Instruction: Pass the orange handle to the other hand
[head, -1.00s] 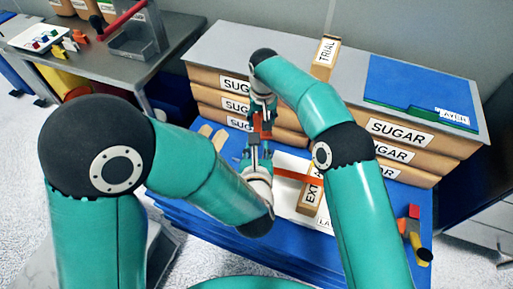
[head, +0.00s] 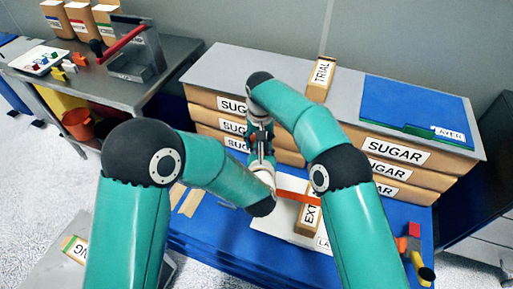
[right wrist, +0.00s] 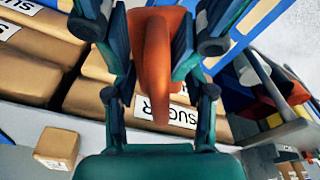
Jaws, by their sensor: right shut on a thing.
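The orange handle (right wrist: 154,70) is between the fingers of my right gripper in the right wrist view. My right gripper (right wrist: 153,45) is shut on it. In the head view my right gripper (head: 261,135) hangs down in front of the sugar boxes, and the handle is mostly hidden there. My left arm reaches in from the left, and its wrist is just below my right gripper. The left fingers are largely hidden at the meeting place of the two arms, so their opening and any contact with the handle cannot be made out.
Stacked sugar boxes (head: 395,152) stand behind, under a grey top with a TRIAL box (head: 321,76) and a blue folder (head: 415,100). A white sheet (head: 275,222), an EXT-labelled box (head: 308,212) and an orange strip (head: 295,196) are near the arms. A grey side table (head: 60,82) is left.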

